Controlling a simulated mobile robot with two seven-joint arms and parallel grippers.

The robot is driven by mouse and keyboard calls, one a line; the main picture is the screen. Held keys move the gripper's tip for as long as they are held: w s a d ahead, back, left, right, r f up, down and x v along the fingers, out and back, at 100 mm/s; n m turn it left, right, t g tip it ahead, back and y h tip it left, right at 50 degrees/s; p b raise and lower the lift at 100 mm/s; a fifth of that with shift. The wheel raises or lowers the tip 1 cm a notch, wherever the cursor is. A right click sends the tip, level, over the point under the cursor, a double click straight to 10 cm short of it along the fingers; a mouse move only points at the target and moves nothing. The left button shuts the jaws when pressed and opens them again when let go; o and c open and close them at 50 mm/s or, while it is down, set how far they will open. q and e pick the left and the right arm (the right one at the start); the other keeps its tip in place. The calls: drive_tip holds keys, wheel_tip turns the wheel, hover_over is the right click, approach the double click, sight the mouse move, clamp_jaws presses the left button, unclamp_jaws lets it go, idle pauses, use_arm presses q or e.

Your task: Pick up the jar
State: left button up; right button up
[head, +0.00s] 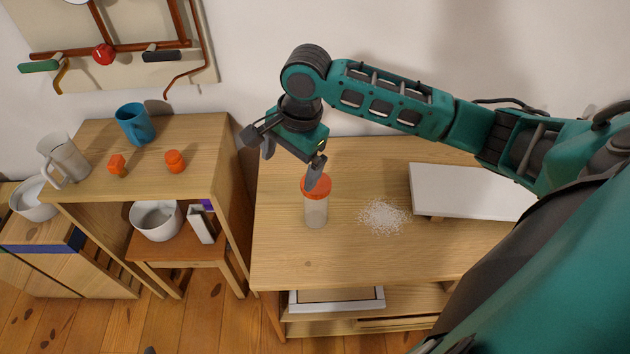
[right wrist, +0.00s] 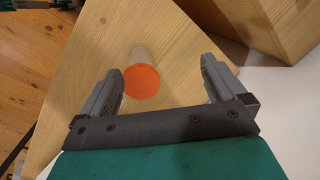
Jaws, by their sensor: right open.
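The jar (head: 316,211) is a translucent cylinder with an orange-red lid (head: 316,186). It stands upright on the wooden table (head: 290,259), left of a patch of white grains. My right gripper (head: 318,170) is just above and behind the lid in the head view, and one finger overlaps the lid there. In the right wrist view the jar's lid (right wrist: 142,82) shows beyond the open fingers (right wrist: 163,84), nearer the left finger. Nothing is held, and I cannot tell from these views whether a finger touches the lid. My left gripper is not in view.
White grains (head: 384,216) lie on the table right of the jar. A white board (head: 470,190) lies further right. The table's front left is clear.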

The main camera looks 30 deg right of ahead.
drive_tip(key=d+r+m+g+h, duration=0.1)
drive_tip(key=d+r+m, duration=0.2)
drive_tip(key=d+r, duration=0.1)
drive_tip(key=b, duration=0.2)
approach(316, 203)
drive_tip(key=w+f, duration=0.1)
drive_tip(key=w+d+f, duration=0.1)
drive_tip(key=w, duration=0.1)
drive_tip(key=shift+f, duration=0.25)
drive_tip(key=f, duration=0.3)
drive_tip(key=f+b, duration=0.1)
drive_tip(key=shift+s+d+f, duration=0.1)
drive_tip(key=shift+s+f, duration=0.1)
drive_tip(key=shift+s, duration=0.1)
drive_tip(key=shift+f, duration=0.3)
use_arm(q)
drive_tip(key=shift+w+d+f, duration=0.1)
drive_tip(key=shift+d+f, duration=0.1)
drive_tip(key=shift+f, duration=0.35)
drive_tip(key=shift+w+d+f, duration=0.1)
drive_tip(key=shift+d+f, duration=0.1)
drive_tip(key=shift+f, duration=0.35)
use_arm(e)
drive_tip(key=c, duration=1.5)
